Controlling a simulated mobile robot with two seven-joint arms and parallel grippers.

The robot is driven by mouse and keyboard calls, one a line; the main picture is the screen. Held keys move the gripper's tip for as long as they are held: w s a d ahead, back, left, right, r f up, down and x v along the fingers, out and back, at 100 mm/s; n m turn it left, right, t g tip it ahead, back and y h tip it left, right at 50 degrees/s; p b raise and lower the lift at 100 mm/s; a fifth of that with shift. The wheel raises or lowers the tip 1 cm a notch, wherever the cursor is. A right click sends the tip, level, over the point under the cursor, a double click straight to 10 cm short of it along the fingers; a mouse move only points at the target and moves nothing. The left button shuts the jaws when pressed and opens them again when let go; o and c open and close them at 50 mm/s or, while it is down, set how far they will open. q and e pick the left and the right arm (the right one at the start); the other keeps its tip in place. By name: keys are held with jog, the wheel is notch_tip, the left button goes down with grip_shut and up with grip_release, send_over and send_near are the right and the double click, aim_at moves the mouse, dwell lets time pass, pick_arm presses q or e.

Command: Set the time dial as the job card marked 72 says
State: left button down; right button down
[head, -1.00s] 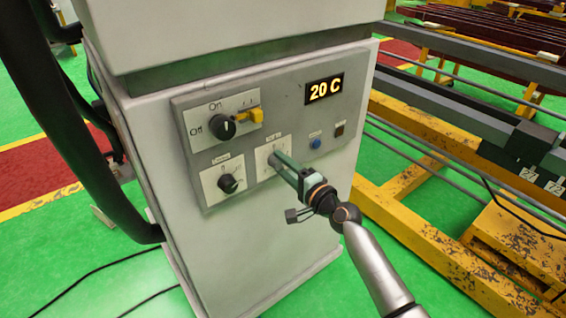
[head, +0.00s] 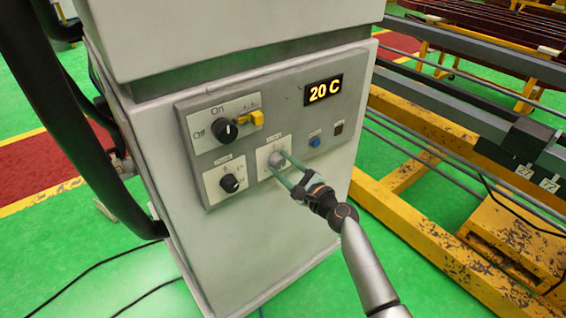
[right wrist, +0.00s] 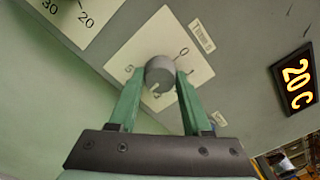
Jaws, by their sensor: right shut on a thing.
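The time dial is a grey round knob (head: 276,159) on a white square plate, at the lower middle of the control panel. In the right wrist view the knob (right wrist: 160,73) sits between the two green fingers of my right gripper (right wrist: 160,80). The fingers are shut on its sides. A white mark on the knob points toward the bottom of that view; a 0 and a 5 show on the plate, the rest is partly hidden. My right gripper (head: 283,171) reaches the knob from the lower right in the head view. My left gripper is not in view.
A black dial (head: 229,183) is left of the time dial, and an On/Off switch (head: 227,130) with a yellow piece is above it. A display (head: 323,90) reads 20 C. A blue button (head: 314,142) is close by.

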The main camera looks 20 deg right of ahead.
jog(key=shift+m, duration=0.6)
jog(key=shift+c, duration=1.7)
grip_release()
jog(key=shift+s, duration=0.1)
jog(key=v, duration=1.2)
jog(key=shift+s, duration=0.15)
